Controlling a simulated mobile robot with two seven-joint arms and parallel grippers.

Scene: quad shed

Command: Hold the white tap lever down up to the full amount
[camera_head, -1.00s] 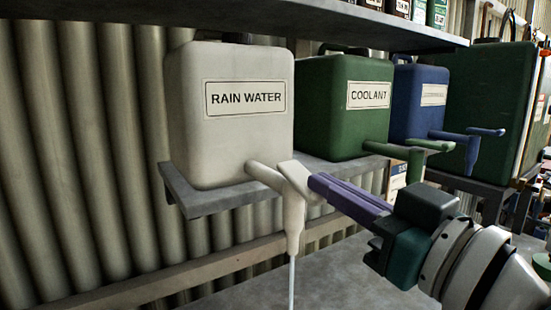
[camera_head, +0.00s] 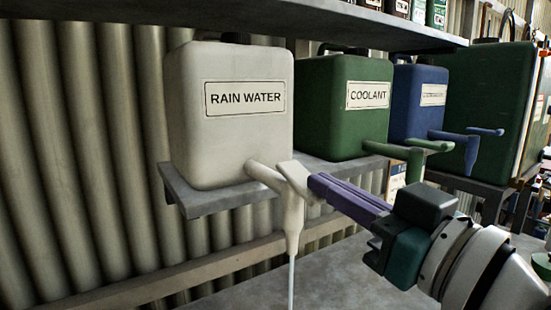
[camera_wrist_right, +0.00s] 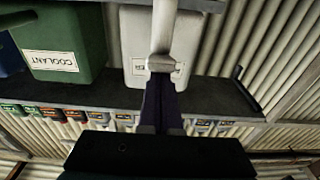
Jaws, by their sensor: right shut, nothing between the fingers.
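The white rain water tank (camera_head: 225,145) stands on a grey shelf and has a white tap with a spout (camera_head: 292,228). A thin pale stream (camera_head: 291,275) runs down from the spout. The white tap lever (camera_head: 294,170) is tilted at the tap's top. My right gripper (camera_head: 312,182) has its purple fingers shut, with the tips against or very close to the lever's end. In the right wrist view, the closed fingers (camera_wrist_right: 160,82) meet the white lever (camera_wrist_right: 162,62). What the stream falls into is out of view. My left gripper is not in view.
A green coolant tank (camera_head: 335,130) with a green tap and a blue tank (camera_head: 420,115) with a blue tap stand to the right. A shelf (camera_head: 250,22) runs above the tanks. A grey surface (camera_head: 235,288) lies below.

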